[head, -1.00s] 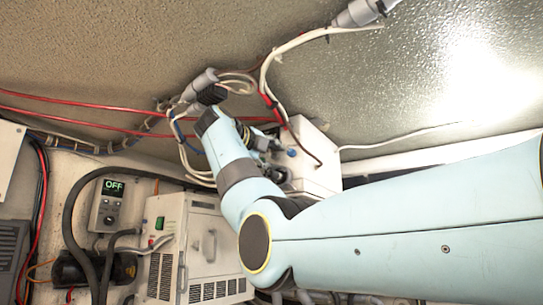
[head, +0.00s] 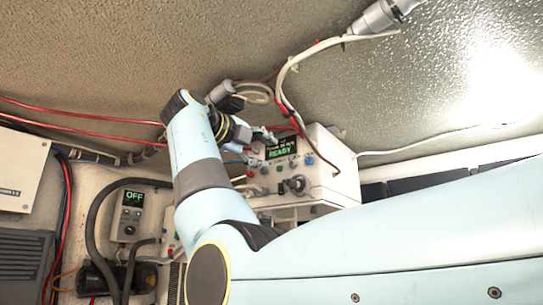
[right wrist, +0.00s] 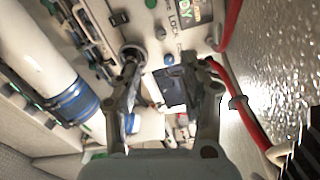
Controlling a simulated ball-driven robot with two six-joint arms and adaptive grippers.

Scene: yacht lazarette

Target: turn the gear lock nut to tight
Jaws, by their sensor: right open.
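A white control box (head: 335,163) on the wall has a green READY display (head: 281,150), several small buttons and a metallic round fitting (head: 296,185) on its front. I cannot tell for sure whether this fitting is the gear lock nut. My right gripper (head: 264,143) is in front of the display side of the box, open, with nothing visible between its fingers. In the right wrist view, the gripper (right wrist: 168,72) is spread wide. A round metallic fitting (right wrist: 132,50) shows by its left fingertip, near printed lettering that reads LOCK. My left gripper is out of view.
A grey control unit (head: 130,212) reading OFF hangs at the lower left, with thick black hoses beside it. Red cables (head: 75,118) run along the wall. A white cable and a red cable pass close to the right finger in the wrist view.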

